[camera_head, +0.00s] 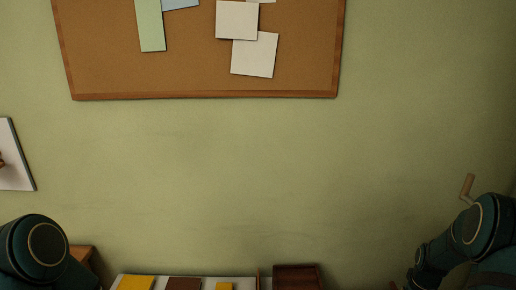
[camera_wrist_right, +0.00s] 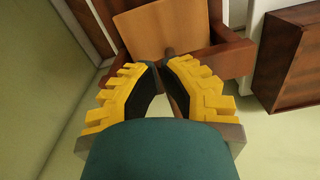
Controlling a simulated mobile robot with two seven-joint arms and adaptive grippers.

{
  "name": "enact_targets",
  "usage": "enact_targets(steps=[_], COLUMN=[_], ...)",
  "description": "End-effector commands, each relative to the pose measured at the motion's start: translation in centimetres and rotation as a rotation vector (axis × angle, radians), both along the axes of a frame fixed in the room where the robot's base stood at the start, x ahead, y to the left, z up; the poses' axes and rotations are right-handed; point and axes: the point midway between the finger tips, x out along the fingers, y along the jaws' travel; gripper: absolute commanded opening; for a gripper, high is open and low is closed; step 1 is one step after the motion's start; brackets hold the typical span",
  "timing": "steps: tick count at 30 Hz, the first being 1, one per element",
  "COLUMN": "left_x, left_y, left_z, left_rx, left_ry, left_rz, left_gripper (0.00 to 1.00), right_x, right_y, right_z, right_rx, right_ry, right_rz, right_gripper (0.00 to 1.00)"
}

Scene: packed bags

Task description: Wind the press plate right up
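In the right wrist view, a light wooden plate (camera_wrist_right: 165,30) sits in a red-brown wooden frame (camera_wrist_right: 228,55), likely the press. My right gripper (camera_wrist_right: 162,66), with yellow ridged fingers, points at the frame. Its fingertips are close together, with a narrow brown rod-like piece (camera_wrist_right: 171,52) at or just beyond them; I cannot tell whether they grip it. In the head view, a pale wooden crank-like handle (camera_head: 467,187) stands up beside my right arm; what it joins is hidden. My left arm is at the lower left, its gripper out of view.
A dark brown wooden box (camera_wrist_right: 288,58) stands right of the frame in the wrist view. Along the head view's bottom edge are a yellow item (camera_head: 137,283), a brown item (camera_head: 184,284) and a dark red-brown box (camera_head: 297,277). A corkboard (camera_head: 180,75) hangs on the green wall.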

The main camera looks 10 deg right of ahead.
Motion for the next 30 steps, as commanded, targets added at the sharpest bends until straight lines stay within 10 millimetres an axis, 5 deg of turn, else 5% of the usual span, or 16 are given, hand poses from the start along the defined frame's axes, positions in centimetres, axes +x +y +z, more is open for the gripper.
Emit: enact_targets(steps=[30], left_x=[0.0], left_y=[0.0], left_z=[-0.6], left_rx=[0.0], left_ry=[0.0], left_rz=[0.0], left_gripper=[0.47], right_x=[0.6], right_y=[-2.4], right_z=[0.0], right_rx=[0.0], right_ry=[-0.001], right_rz=[0.001], right_gripper=[0.0])
